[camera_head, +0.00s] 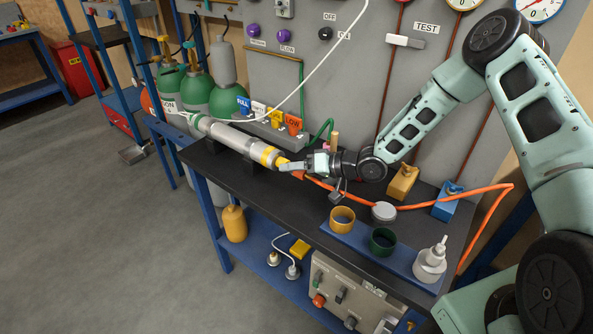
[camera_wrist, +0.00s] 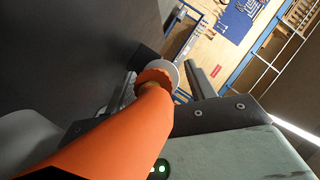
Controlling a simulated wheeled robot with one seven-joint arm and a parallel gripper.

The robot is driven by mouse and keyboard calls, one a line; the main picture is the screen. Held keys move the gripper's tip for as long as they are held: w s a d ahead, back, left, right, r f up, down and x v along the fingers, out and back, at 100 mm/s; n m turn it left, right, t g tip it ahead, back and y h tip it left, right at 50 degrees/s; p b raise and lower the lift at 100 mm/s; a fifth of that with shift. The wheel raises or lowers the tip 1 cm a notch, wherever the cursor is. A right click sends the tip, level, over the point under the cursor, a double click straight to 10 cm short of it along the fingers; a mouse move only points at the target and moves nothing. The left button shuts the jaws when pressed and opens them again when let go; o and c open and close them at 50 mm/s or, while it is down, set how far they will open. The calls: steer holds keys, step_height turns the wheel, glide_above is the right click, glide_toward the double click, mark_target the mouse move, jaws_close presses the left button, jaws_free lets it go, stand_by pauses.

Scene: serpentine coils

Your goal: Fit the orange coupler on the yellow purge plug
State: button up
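The yellow purge plug (camera_head: 282,161) is at the near right end of a silver cylinder (camera_head: 232,138) with a yellow band, lying along the bench. My gripper (camera_head: 292,167) is at that end, its fingertips beside the plug. The orange coupler (camera_head: 298,175) shows partly below the fingers, with an orange hose trailing right. In the wrist view the coupler's ribbed orange collar (camera_wrist: 158,74) lies between my fingers, which appear closed around it. A pale disc (camera_wrist: 167,68) shows just beyond the collar. The fingers hide whether coupler and plug touch.
The orange hose (camera_head: 440,201) crosses the black bench (camera_head: 300,205) to its right edge. Yellow (camera_head: 402,182) and blue (camera_head: 447,204) blocks stand behind.

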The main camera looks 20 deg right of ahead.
steer(key=shift+d+f, duration=0.2)
steer(key=shift+d, duration=0.4)
steer(key=shift+d+f, duration=0.2)
steer(key=shift+d, duration=0.35)
steer(key=s+a+r+b+v, duration=0.1)
steer(key=b+v, duration=0.1)
steer(key=v, duration=1.4)
steer(key=s+a+r+n+g+h, duration=0.2)
steer(key=a+r+n+h, duration=0.15)
steer(key=a+h, duration=0.6)
steer(key=s+a+r+g, duration=0.2)
steer(key=s, duration=0.6)
steer(key=s+a+r+n+g+h, duration=0.1)
steer(key=s+a+r, duration=0.2)
steer(key=s, duration=0.6)
steer(key=s+a+r+n+g+h, duration=0.1)
steer(key=s+a+r+g, duration=0.1)
steer(key=s, duration=0.7)
steer(key=shift+a+r+g, duration=0.3)
steer(key=shift+a+r, duration=0.1)
steer(key=shift+a, duration=0.15)
